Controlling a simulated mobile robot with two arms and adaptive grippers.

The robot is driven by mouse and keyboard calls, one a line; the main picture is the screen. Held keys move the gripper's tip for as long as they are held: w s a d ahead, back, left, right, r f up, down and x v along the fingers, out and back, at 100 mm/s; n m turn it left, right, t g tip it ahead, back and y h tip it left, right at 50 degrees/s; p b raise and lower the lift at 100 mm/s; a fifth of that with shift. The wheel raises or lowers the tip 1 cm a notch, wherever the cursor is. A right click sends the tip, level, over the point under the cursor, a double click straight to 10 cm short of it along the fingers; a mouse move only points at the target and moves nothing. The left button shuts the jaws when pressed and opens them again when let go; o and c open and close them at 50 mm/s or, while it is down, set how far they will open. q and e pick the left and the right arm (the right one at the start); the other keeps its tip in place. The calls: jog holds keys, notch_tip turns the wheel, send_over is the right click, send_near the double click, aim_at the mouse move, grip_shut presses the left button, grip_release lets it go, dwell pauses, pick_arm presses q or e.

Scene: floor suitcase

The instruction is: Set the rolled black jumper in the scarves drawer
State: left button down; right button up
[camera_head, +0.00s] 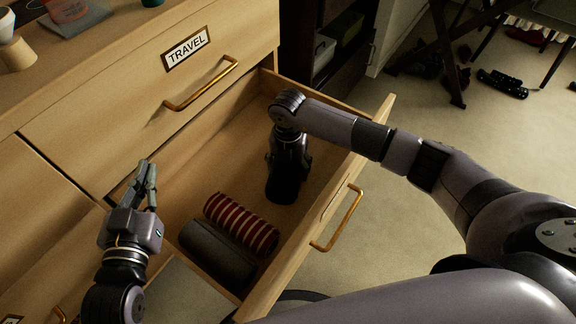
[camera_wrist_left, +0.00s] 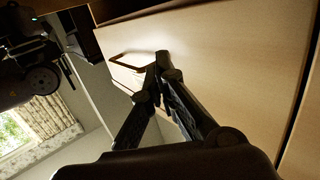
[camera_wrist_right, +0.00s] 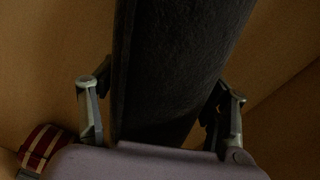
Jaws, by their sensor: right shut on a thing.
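The rolled black jumper (camera_wrist_right: 178,60) is between the two fingers of my right gripper (camera_wrist_right: 163,108) in the right wrist view. That gripper is shut on it. In the head view my right arm reaches down into the open drawer (camera_head: 330,200), and the dark jumper (camera_head: 285,187) shows below the wrist, inside the drawer walls. I cannot tell whether it touches the drawer floor. My left gripper (camera_head: 147,182) is shut and empty beside the drawer's left end. Its fingertips meet in the left wrist view (camera_wrist_left: 161,68). No label of the open drawer is visible.
A red striped roll (camera_head: 241,222) and a dark grey roll (camera_head: 217,252) lie side by side at the drawer's near end. Above is a shut drawer labelled TRAVEL (camera_head: 187,47). Bare drawer floor shows between the rolls and the jumper.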

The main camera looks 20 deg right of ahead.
jog(key=o, duration=1.5)
jog(key=shift+f, duration=0.1)
pick_arm(q)
jog(key=shift+r, duration=0.25)
pick_arm(e)
notch_tip(320, 180, up, 6)
jog(key=shift+r+p, duration=0.15)
jog(key=shift+p, duration=0.85)
pick_arm(q)
jog(key=s+a+f+g+y+p, duration=0.1)
jog(key=s+a+f+g, duration=0.3)
jog(key=s+f+g, duration=0.4)
notch_tip(320, 180, down, 4)
jog(key=shift+s+f+g+y, duration=0.2)
jog(key=shift+s+g+y, duration=0.15)
jog(key=shift+y, duration=0.45)
pick_arm(e)
notch_tip(320, 180, up, 6)
